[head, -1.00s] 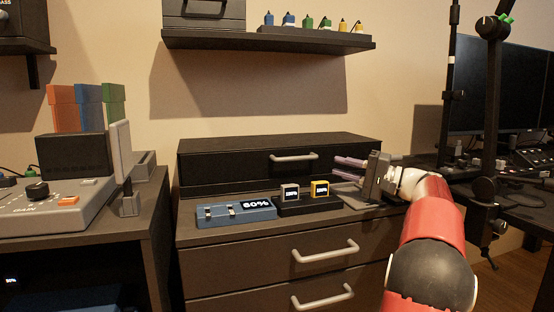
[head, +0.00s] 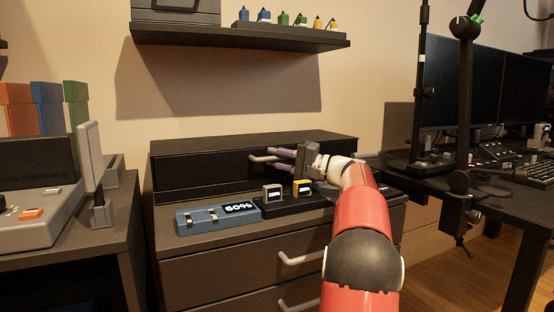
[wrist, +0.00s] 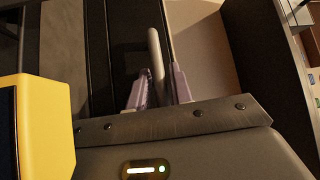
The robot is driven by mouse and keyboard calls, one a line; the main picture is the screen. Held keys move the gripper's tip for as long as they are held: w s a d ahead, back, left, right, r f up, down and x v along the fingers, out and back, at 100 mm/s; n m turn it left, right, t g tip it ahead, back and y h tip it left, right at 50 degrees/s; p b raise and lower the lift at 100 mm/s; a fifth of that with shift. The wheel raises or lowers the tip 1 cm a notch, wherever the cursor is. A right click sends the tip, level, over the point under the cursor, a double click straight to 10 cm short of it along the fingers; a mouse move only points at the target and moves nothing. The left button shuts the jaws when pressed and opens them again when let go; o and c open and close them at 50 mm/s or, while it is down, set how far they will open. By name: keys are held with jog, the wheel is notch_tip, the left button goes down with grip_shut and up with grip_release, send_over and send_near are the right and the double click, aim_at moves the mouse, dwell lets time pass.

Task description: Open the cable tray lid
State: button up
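The cable tray looks to be the long black box (head: 205,172) on top of the drawer cabinet; its front lid carries a grey bar handle (head: 258,158). The lid appears shut. My gripper (head: 281,157) is at the right part of this handle, its purple fingers pointing left. In the wrist view, the handle bar (wrist: 155,55) runs between the two fingers of my gripper (wrist: 158,90), with gaps showing beside it. The fingers are open around the bar, and I cannot tell whether either touches it. My arm and gripper hide the handle's right end in the head view.
A desk with monitors (head: 500,85) stands right.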

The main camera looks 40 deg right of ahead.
jog(key=shift+c, duration=0.2)
grip_shut()
